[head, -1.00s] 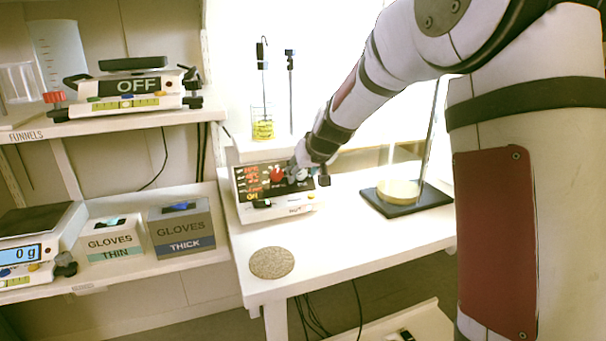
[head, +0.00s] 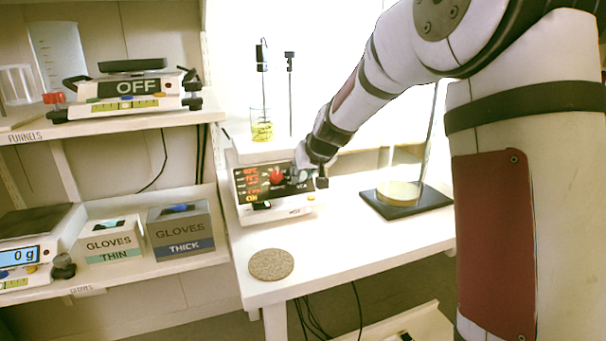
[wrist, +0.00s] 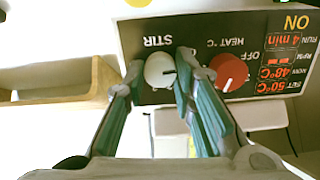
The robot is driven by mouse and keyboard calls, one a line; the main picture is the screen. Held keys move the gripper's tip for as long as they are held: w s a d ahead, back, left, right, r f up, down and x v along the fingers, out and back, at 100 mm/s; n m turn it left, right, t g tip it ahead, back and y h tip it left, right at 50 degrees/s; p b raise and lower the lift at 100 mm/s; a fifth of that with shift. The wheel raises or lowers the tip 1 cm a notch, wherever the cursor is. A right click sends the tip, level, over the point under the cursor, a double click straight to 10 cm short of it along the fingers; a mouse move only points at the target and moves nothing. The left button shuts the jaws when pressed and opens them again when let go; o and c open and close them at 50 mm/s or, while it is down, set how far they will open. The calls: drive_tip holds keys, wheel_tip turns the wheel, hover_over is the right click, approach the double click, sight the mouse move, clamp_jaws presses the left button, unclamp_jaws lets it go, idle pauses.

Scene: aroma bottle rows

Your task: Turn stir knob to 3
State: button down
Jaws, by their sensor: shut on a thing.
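The hot plate stirrer (head: 276,212) stands on the white bench with its dark control panel facing me. In the wrist view the panel appears upside down, with the white stir knob (wrist: 158,71) under the STIR label. A dark pointer mark shows at the knob's right side in that view. Any scale numbers around it are too hidden to read. My gripper (wrist: 158,75) has one finger on each side of the stir knob and is shut on it. In the head view my gripper (head: 302,174) reaches the panel's right part and covers the knob.
The red heat knob (wrist: 229,72) sits close beside one finger. The panel display (wrist: 281,65) is lit. A beaker with yellow liquid (head: 262,130) stands on the stirrer. A round cork-like mat (head: 271,264) lies in front, and a dark stand base (head: 420,206) is at right.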

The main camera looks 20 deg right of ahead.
drive_tip(key=m+b, duration=0.1)
drive_tip(key=m, duration=0.4)
drive_tip(key=shift+d+m+y+b, duration=0.1)
drive_tip(key=shift+m+y+b, duration=0.2)
drive_tip(key=shift+b, duration=0.1)
drive_tip(key=m+b, duration=0.1)
drive_tip(key=m, duration=0.4)
drive_tip(key=shift+f+t, duration=0.1)
drive_tip(key=shift+t, duration=0.2)
drive_tip(key=m+b, duration=0.1)
drive_tip(key=m, duration=0.5)
drive_tip(key=shift+s+m+t, duration=0.1)
drive_tip(key=shift+m+t, duration=0.2)
drive_tip(key=m, duration=0.5)
drive_tip(key=shift+f+b, duration=0.1)
drive_tip(key=shift+b, duration=0.25)
drive_tip(key=shift+m, duration=0.3)
drive_tip(key=c, duration=1.3)
unclamp_jaws()
drive_tip(key=shift+c, duration=0.2)
drive_tip(key=shift+s, duration=0.15)
